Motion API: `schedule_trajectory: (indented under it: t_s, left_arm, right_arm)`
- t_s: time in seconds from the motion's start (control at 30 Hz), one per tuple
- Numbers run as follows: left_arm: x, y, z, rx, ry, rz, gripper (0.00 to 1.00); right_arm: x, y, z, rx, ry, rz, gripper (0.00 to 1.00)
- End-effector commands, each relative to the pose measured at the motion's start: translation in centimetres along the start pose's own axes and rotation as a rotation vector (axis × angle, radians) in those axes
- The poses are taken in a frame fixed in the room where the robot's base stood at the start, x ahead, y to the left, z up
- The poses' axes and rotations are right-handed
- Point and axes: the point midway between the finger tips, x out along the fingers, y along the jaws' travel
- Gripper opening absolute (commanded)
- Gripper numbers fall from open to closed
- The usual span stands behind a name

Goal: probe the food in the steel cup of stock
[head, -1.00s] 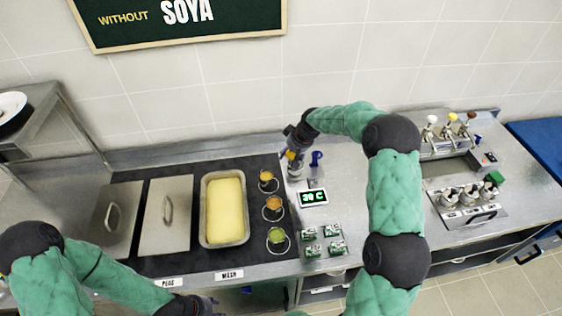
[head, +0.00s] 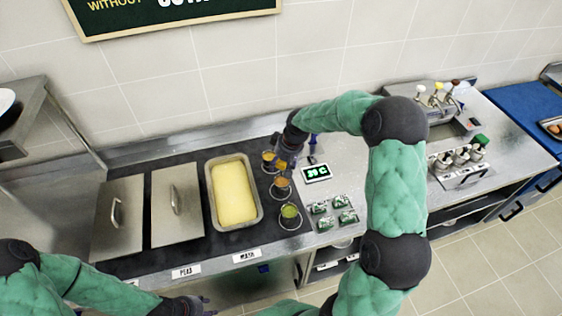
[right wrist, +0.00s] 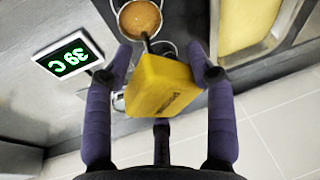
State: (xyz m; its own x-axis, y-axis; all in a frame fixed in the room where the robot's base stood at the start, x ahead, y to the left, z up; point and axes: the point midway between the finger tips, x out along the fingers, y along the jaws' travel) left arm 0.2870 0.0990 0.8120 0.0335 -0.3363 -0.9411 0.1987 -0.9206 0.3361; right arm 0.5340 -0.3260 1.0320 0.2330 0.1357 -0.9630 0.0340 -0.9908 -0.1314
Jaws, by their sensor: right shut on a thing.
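My right gripper (head: 283,160) is shut on a yellow probe (right wrist: 165,85), whose body sits between the purple fingers in the right wrist view. In the head view the probe (head: 282,166) is over the back of a row of three small cups. The middle cup (head: 281,187) has orange food. The front cup (head: 289,212) has green food. A cup with orange-brown food (right wrist: 139,18) lies beyond the probe in the right wrist view. I cannot tell where the tip is. My left gripper (head: 200,305) is at the bottom edge.
A display (head: 316,172) right of the cups seems to read 39 C. A steel pan of yellow food (head: 260,214) stands left of the cups, with lidded pans (head: 176,203) beyond. Small green-and-white packs (head: 320,208) lie at the right front.

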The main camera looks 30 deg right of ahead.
Motion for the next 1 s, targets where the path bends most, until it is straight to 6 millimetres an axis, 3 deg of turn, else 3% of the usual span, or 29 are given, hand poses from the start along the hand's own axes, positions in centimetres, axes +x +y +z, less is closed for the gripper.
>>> schedule_trajectory:
  t_s: [0.6, 1.0]
  left_arm:
    - [3.4, -1.2, -0.1, 0.000, 0.000, 0.000, 0.40]
    - [3.6, -1.3, -0.2, 0.000, 0.000, 0.000, 0.40]
  right_arm:
    - [5.2, 0.7, 1.2, 0.000, 0.000, 0.000, 0.00]
    - [5.6, 0.8, 1.3, 0.000, 0.000, 0.000, 0.00]
